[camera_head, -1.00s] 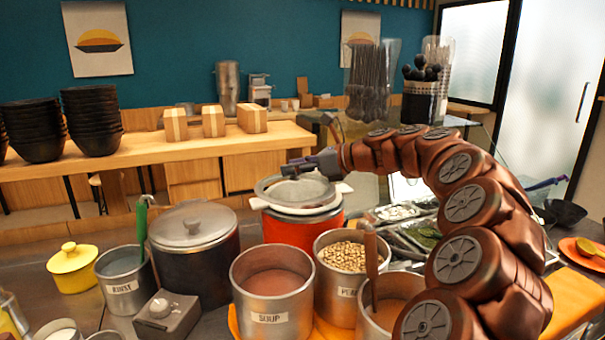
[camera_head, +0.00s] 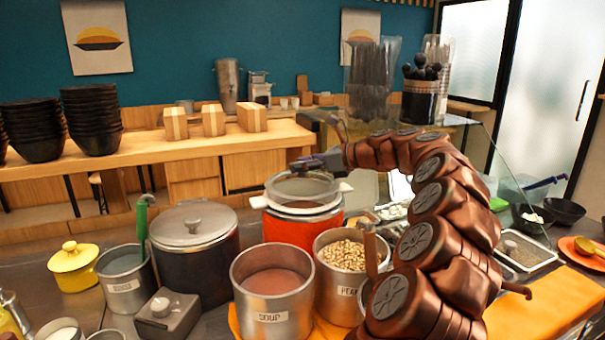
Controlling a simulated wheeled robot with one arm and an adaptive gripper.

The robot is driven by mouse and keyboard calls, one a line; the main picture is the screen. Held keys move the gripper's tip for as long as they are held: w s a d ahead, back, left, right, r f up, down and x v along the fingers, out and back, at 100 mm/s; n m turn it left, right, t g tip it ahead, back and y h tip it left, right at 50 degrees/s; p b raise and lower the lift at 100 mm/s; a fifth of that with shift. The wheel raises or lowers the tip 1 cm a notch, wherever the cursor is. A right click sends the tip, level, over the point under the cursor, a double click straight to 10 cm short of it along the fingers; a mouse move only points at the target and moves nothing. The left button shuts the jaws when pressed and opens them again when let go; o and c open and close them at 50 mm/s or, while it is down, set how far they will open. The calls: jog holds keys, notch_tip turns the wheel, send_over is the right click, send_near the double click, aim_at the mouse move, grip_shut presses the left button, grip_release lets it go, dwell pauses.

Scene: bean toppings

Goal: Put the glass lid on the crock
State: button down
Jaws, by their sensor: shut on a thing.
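The crock is a round orange pot (camera_head: 302,232) with a white rim and pale side handles, behind the soup and peanut pots. My brown arm reaches in from the right.
A glass guard (camera_head: 480,155) and topping trays (camera_head: 523,250) are to the right. Stacked black bowls (camera_head: 92,120) stand far left.

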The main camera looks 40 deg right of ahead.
jog(key=shift+f, duration=1.15)
jog(key=shift+f, duration=0.1)
jog(key=c, duration=0.7)
grip_release()
jog(key=shift+f, duration=0.1)
